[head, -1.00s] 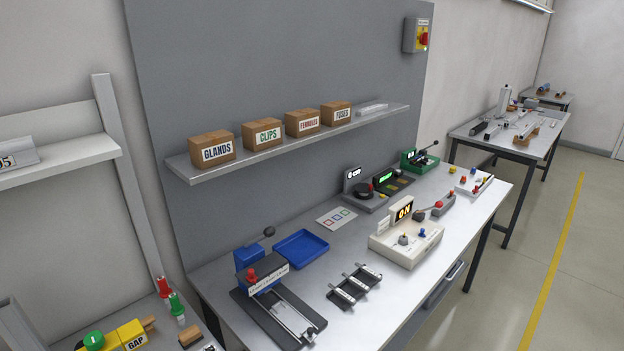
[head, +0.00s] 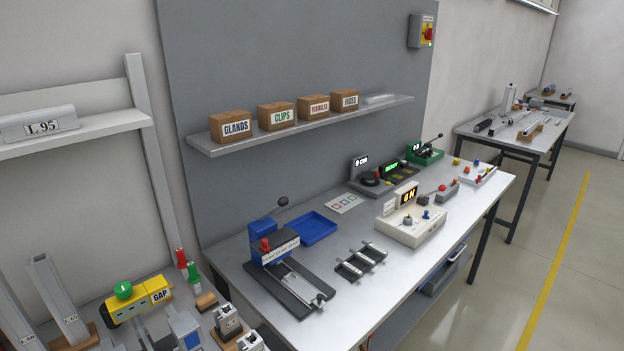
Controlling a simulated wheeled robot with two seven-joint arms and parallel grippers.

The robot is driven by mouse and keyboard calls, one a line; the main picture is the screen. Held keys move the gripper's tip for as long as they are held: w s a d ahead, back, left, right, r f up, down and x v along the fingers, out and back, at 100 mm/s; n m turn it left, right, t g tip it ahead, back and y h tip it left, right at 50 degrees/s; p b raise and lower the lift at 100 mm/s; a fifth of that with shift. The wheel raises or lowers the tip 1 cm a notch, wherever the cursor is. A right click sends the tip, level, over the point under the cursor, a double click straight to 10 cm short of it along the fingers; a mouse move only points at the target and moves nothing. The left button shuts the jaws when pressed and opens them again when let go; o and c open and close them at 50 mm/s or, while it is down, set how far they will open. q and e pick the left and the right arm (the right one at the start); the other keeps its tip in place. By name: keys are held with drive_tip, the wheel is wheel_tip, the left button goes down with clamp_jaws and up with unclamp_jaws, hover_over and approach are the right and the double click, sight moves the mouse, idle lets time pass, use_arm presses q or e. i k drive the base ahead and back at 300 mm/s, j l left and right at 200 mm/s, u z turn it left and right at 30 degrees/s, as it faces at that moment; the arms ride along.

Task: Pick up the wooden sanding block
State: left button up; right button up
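A small brown wooden block (head: 206,301) lies on the left bench, just below the red and green upright pieces. It looks like the sanding block, but it is small and its details cannot be made out. Neither of my grippers is in view.
Around the block stand a yellow GAP tool (head: 138,299), a green-topped piece (head: 192,271) and grey fixtures (head: 228,319). Grey profiles (head: 58,297) stand at far left. The right workbench (head: 345,300) holds a blue tray (head: 312,229) and several devices.

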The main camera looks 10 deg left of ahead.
sight(204, 303)
drive_tip(key=i+l+u, duration=0.5)
drive_tip(key=i+l, duration=0.15)
drive_tip(key=i+l+u, duration=0.25)
drive_tip(key=l, duration=0.35)
